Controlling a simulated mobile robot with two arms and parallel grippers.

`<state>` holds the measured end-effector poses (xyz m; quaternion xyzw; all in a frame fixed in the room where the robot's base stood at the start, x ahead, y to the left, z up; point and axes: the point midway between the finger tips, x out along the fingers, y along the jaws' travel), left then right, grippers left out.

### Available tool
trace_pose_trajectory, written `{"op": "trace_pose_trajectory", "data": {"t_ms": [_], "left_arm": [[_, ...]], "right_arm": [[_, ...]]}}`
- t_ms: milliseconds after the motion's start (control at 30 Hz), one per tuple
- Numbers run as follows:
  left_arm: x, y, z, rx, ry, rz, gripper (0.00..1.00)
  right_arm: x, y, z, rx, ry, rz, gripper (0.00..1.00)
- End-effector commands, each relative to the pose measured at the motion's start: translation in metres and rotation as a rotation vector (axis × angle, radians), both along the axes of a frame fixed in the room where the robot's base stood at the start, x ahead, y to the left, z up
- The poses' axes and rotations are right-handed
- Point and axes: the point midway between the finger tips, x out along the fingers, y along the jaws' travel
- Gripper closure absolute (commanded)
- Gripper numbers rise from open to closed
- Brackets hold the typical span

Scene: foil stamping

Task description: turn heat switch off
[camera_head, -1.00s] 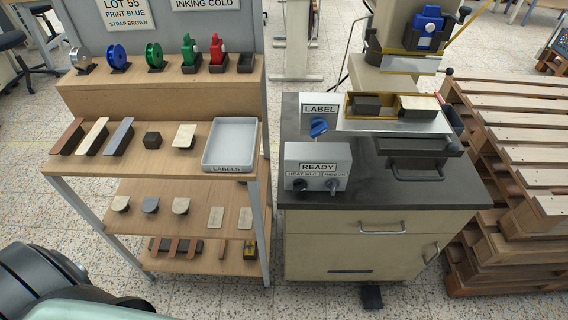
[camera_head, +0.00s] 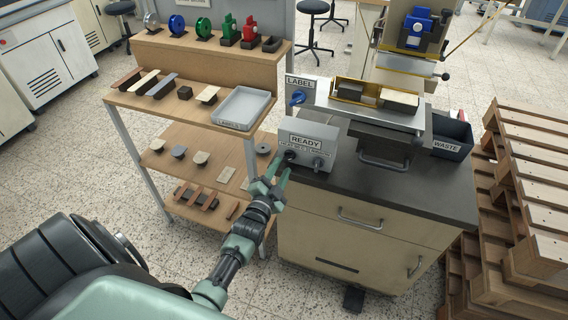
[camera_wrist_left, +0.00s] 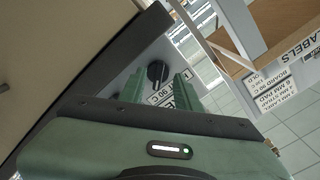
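The grey control box (camera_head: 308,139) with a READY plate stands on the dark top of the machine cabinet. It has two dark knobs on its front; the left knob (camera_head: 290,157) is beside the heat lettering, and the right knob (camera_head: 317,164) is apart from it. My left gripper (camera_head: 275,174) is in front of and just below the left knob, fingers apart and empty. In the left wrist view, a black knob (camera_wrist_left: 157,72) shows ahead between the spread green fingers (camera_wrist_left: 158,88), and I see no contact. My right gripper is not in view.
A wooden shelf (camera_head: 185,127) with a grey labels tray (camera_head: 247,108) stands close left of my arm. A blue knob (camera_head: 297,97) sits under the LABEL plate. A dark waste bin (camera_head: 451,136) and wooden pallets (camera_head: 530,150) are at the right.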

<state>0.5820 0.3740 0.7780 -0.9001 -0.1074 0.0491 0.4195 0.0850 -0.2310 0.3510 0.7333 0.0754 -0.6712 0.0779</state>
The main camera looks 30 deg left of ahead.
Motion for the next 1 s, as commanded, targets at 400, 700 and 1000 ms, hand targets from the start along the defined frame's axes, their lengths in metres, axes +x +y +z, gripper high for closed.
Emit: {"op": "trace_pose_trajectory", "data": {"t_ms": [400,700,1000], "left_arm": [[0.03,0.006,-0.001,-0.001,0.003,-0.001,0.67],[0.029,0.006,-0.001,-0.002,0.003,-0.001,1.0],[0.029,0.006,-0.001,-0.019,-0.002,-0.001,1.0]], "right_arm": [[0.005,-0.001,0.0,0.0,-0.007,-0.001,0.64],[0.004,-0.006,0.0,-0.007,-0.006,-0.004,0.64],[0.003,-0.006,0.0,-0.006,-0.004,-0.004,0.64]]}}
